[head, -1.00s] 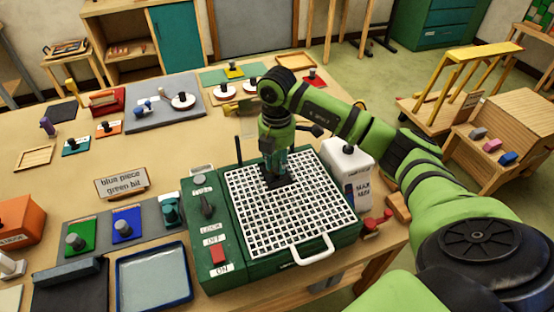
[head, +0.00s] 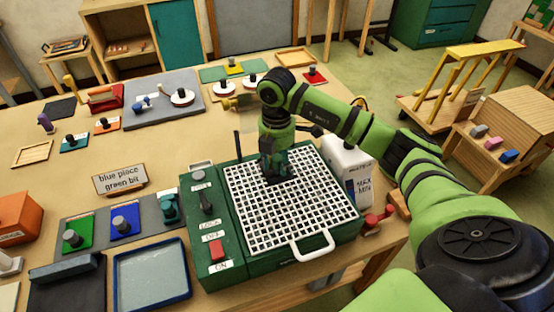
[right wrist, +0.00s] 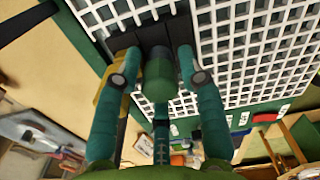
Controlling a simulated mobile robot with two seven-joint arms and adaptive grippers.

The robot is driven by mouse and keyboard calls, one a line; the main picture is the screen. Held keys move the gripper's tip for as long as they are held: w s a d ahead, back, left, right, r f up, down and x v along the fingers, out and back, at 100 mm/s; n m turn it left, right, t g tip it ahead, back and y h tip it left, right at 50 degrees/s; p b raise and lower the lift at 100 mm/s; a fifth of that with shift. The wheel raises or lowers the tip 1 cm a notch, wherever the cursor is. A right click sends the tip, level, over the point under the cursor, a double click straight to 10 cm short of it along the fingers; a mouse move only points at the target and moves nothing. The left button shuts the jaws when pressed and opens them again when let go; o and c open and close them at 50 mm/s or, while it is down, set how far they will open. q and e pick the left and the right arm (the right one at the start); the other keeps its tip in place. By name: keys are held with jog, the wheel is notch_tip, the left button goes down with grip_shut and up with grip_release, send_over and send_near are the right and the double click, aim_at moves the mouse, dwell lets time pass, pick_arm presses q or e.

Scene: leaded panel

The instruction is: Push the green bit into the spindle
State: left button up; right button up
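My right gripper (head: 274,168) points down over the white grid (head: 315,205) on top of the green machine (head: 262,268). In the right wrist view its two teal fingers (right wrist: 157,68) stand on either side of a green cylinder, which I take for the green bit (right wrist: 160,80), and look closed against it. A dark block, perhaps the spindle (right wrist: 124,43), lies just beyond the fingertips, against the grid. Whether the bit sits in it is hidden. My left gripper is not in view.
A white bottle (head: 343,172) stands close behind the machine's right side. Left of the machine are a holder with green (head: 76,238) and blue (head: 127,222) blocks, a blue tray (head: 152,278) and a sign (head: 120,180). A white handle (head: 312,247) sticks out in front.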

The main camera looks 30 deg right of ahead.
aim_at(277, 157)
dwell(0.3)
notch_tip(277, 157, up, 12)
dwell(0.5)
dwell(0.5)
